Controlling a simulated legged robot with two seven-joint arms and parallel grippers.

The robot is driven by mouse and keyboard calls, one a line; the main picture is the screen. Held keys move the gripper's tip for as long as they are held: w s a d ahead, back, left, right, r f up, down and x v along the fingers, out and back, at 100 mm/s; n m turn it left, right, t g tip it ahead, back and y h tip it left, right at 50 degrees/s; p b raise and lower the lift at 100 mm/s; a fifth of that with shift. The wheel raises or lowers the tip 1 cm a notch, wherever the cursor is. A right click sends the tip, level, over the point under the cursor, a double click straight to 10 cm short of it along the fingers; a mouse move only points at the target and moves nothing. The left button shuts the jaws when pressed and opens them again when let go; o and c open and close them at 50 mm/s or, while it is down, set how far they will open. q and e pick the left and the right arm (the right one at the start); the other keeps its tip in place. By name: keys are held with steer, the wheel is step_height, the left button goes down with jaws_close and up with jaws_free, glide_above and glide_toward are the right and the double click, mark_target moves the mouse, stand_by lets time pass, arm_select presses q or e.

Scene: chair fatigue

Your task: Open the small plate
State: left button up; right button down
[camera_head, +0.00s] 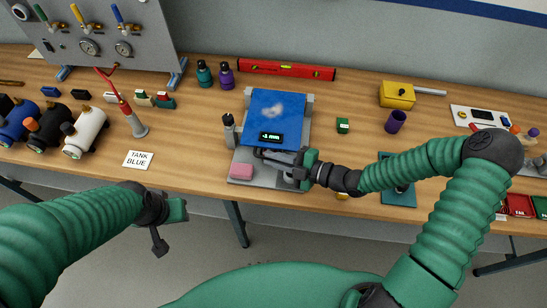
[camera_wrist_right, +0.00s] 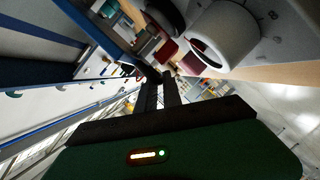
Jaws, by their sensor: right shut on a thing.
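A grey device with a blue plate (camera_head: 279,106) on top stands at the middle of the table. A small lit display (camera_head: 271,137) sits at the plate's front edge, and a dark handle bar (camera_head: 273,154) lies just in front of it. My right gripper (camera_head: 299,166) is at the front right of the device, shut at the right end of the bar; the exact contact is hard to see. In the right wrist view its dark fingers (camera_wrist_right: 160,92) are close together, beside a pale round knob (camera_wrist_right: 225,36). My left gripper (camera_head: 166,220) hangs empty before the table's front edge, its jaw opening unclear.
A pink block (camera_head: 241,171) lies on the device's base (camera_head: 262,181) at front left. A dark-topped grey cylinder (camera_head: 229,130) stands left of the device. A green cube (camera_head: 343,125) and a purple cup (camera_head: 396,121) are to its right. A red level (camera_head: 286,70) lies behind.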

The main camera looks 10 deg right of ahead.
steer(key=shift+w+d+f, duration=0.1)
steer(key=shift+d+f, duration=0.05)
steer(key=shift+d, duration=0.15)
